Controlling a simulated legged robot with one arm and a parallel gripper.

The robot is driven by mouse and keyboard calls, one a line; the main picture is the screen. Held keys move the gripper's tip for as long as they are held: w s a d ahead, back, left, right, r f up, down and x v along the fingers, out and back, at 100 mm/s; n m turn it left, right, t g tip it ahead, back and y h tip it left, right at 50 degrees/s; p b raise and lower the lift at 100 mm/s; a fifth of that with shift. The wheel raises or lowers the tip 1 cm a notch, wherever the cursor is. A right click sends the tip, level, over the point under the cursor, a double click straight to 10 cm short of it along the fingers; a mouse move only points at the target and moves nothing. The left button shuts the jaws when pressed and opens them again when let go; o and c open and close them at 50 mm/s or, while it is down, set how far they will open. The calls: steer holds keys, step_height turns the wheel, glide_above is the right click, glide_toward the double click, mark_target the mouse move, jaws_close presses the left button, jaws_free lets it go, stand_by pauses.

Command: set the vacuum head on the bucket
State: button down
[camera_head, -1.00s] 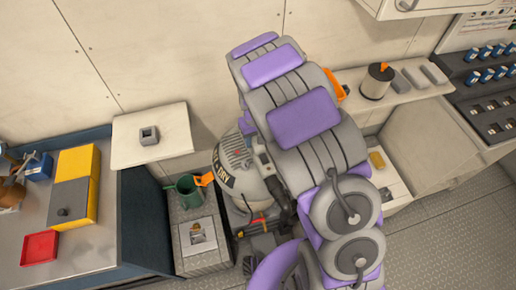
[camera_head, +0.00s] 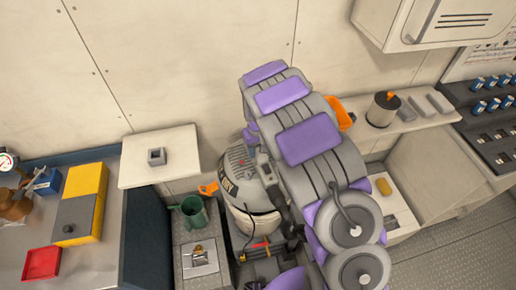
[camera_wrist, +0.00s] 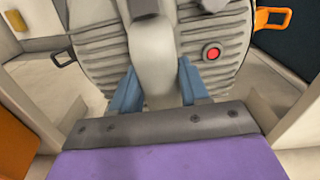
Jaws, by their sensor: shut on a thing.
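The vacuum head (camera_wrist: 95,60) is a grey, ribbed dome with a red button. It fills much of the wrist view. My gripper (camera_wrist: 157,88) has its blue fingers shut on either side of the pale handle (camera_wrist: 152,50) across its top. In the head view the vacuum head (camera_head: 238,163) is partly hidden by my arm. A pale rounded body with a dark lettered band, which I take for the bucket (camera_head: 246,222), shows directly below it. I cannot tell whether head and bucket touch or a gap remains. An orange latch (camera_head: 208,189) sticks out at the left.
A green watering can (camera_head: 193,212) stands close left on a grey locker. A white shelf (camera_head: 135,172) juts out above it. A workbench with a yellow case (camera_head: 88,180) and red tray (camera_head: 42,263) is far left. A shelf with a dark-topped canister (camera_head: 382,110) is at right.

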steer(key=shift+f+b, duration=0.6)
steer(key=shift+f, duration=2.4)
steer(key=shift+f+p, duration=0.3)
steer(key=shift+f, duration=0.9)
stand_by(0.5)
steer(key=shift+c, duration=2.4)
jaws_free()
steer(key=shift+s, duration=0.1)
step_height(320, 180, up, 16)
steer(key=shift+r+p, duration=0.25)
steer(key=shift+p, duration=0.85)
steer(key=shift+r, duration=0.35)
